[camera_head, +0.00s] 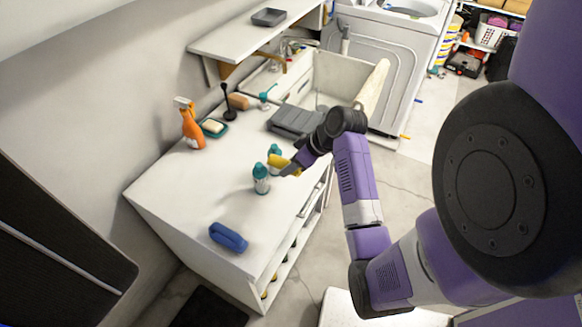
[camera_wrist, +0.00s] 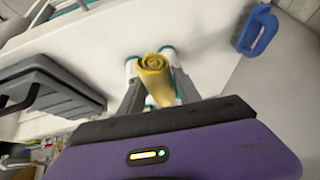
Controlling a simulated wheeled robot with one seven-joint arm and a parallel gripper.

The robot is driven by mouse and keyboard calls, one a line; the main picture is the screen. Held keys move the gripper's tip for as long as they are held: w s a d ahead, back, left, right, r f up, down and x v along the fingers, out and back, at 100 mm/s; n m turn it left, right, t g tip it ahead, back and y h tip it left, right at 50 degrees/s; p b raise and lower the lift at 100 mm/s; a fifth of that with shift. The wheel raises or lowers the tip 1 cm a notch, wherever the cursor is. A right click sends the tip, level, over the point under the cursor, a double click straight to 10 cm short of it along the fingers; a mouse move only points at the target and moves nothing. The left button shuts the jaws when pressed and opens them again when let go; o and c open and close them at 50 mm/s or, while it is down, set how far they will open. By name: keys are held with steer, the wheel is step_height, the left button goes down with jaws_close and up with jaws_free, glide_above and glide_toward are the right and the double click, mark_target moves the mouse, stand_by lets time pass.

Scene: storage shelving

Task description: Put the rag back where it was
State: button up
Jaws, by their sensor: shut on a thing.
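A rolled yellow rag (camera_head: 281,162) is held in my gripper (camera_head: 288,167), above the white counter near its right edge. In the wrist view the rag (camera_wrist: 155,80) sits between the two fingers of my gripper (camera_wrist: 152,85), its spiral end facing away from the palm. Two bottles with teal caps stand close by the rag: one bottle (camera_head: 261,179) just left and in front of it, the other (camera_head: 275,152) just behind it. In the wrist view the rag hides much of the bottles. I cannot tell whether the rag touches them.
The white counter (camera_head: 190,184) has free room at its left. A blue brush (camera_head: 228,237) lies at the near end.

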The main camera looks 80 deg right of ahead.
steer(key=shift+f, duration=0.7)
steer(key=shift+f, duration=0.25)
steer(key=o, duration=1.3)
